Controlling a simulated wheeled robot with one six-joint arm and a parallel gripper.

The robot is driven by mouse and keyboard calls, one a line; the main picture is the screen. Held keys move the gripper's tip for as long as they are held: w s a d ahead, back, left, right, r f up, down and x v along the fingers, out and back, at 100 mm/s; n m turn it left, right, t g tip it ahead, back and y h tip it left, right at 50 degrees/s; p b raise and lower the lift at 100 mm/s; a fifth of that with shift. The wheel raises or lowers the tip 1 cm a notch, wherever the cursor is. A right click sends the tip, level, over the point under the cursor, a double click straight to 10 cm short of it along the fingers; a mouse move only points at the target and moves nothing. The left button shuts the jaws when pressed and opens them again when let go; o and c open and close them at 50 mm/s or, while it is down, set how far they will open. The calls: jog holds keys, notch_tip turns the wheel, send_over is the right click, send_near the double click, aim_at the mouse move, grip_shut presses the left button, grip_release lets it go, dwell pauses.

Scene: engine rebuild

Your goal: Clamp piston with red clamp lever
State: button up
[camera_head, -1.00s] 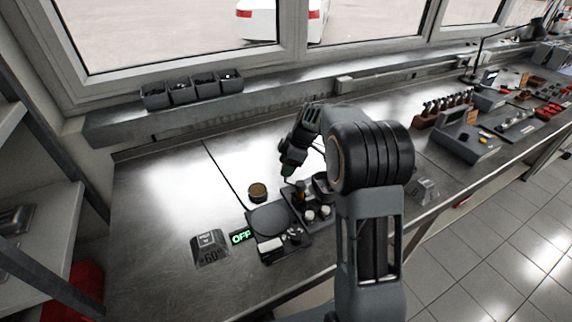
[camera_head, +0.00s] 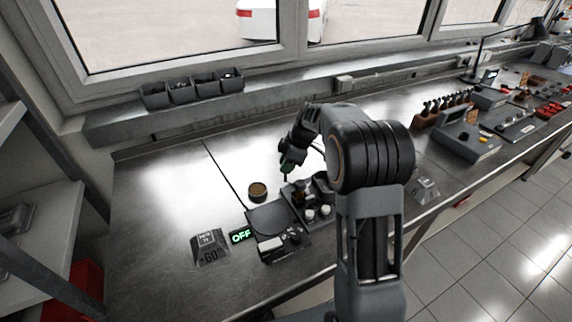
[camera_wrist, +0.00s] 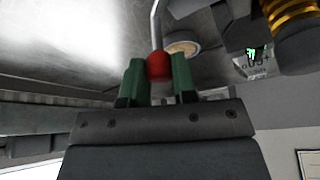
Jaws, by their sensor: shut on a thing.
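In the wrist view, the red ball knob (camera_wrist: 158,66) of the clamp lever sits between the green fingers of my gripper (camera_wrist: 158,80), which are shut on it. The lever's thin metal rod (camera_wrist: 155,25) runs up from the knob. In the head view, my gripper (camera_head: 287,166) is above the back of the dark fixture (camera_head: 300,203); the knob is too small to make out there. A dark cylinder with gold rings (camera_wrist: 296,22), perhaps the piston, is cut off at the wrist view's upper right corner. I cannot tell whether the clamp presses on it.
A round brass-coloured tin (camera_head: 257,191) stands left of the fixture. A black device with a round plate (camera_head: 270,220) and a green OFF display (camera_head: 241,235) stands in front left. Small bins (camera_head: 192,88) line the sill.

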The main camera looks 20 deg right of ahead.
jog(key=shift+f, duration=0.1)
jog(key=m+b, duration=0.1)
jog(key=m+t+b, duration=0.1)
jog(key=shift+w+d+f+m+b, duration=0.1)
jog(key=shift+w+d+m+b, duration=0.25)
jog(key=shift+m+b, duration=0.05)
jog(key=m, duration=0.1)
jog(key=d+m+t+h+b, duration=0.1)
jog(key=m, duration=0.1)
jog(key=m+b, duration=0.1)
jog(key=shift+w+d+m+t, duration=0.25)
jog(key=shift+w+m+t, duration=0.05)
jog(key=shift+s+d+r+m+t+h+b, duration=0.15)
jog(key=shift+d+m+h, duration=0.35)
jog(key=shift+m, duration=0.9)
jog(key=shift+d+m+t+h+b, duration=0.1)
jog(key=shift+d+m+h, duration=0.45)
jog(key=shift+m, duration=0.85)
jog(key=shift+s+d+r+m+t+h+b, duration=0.25)
jog(key=shift+m+h, duration=0.4)
jog(key=shift+m, duration=0.75)
jog(key=shift+w+f, duration=0.15)
jog(key=shift+f, duration=0.05)
jog(key=o, duration=0.9)
jog(key=shift+d, duration=0.1)
jog(key=shift+r, duration=0.1)
